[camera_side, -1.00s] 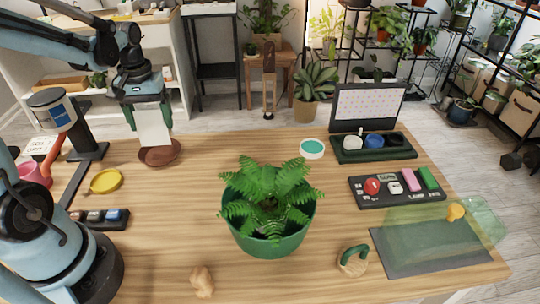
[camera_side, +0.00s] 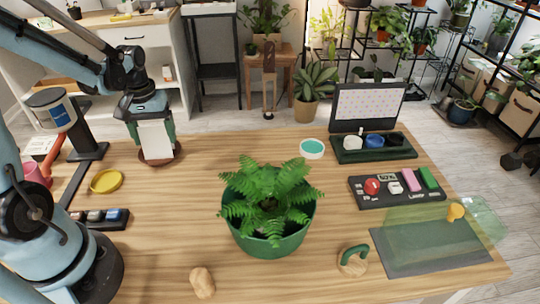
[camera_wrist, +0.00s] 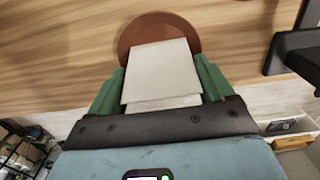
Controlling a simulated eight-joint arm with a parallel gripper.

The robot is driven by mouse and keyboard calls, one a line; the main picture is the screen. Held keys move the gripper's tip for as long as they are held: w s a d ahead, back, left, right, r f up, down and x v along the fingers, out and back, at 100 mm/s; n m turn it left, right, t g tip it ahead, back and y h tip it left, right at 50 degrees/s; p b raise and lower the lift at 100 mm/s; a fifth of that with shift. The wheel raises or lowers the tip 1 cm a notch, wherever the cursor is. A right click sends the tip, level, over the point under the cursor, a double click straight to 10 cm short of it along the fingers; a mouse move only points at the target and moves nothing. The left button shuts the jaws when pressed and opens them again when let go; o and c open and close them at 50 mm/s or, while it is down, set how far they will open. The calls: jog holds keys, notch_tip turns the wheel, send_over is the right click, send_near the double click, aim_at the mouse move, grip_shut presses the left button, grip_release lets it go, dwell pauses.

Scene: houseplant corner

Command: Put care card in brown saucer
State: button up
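The care card (camera_side: 155,140) is a white folded-looking card, held upright between the green fingers of my gripper (camera_side: 152,134). In the wrist view the card (camera_wrist: 162,70) sits between both fingers, which press close to its side edges. The brown saucer (camera_side: 177,154) lies on the table at the back left, directly below the card. In the wrist view the saucer (camera_wrist: 150,24) shows beyond the card's far end, and the card hides part of it. The card's lower edge overlaps the saucer in the side view; I cannot tell whether it touches.
A yellow saucer (camera_side: 106,181) lies to the left front, near a black stand (camera_side: 90,150) with a tin. A potted fern (camera_side: 268,240) stands mid-table. A teal-and-white dish (camera_side: 312,148) is farther right. The wood right of the brown saucer is clear.

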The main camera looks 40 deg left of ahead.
jog(key=shift+o, duration=1.4)
notch_tip(320, 180, up, 12)
jog(key=shift+d+r, duration=0.1)
jog(key=d+f+m+t, duration=0.2)
jog(key=d+m+t, duration=0.5)
jog(key=d, duration=1)
jog(key=shift+s+f+m, duration=0.3)
jog(key=shift+s+m, duration=0.05)
jog(key=shift+m, duration=0.65)
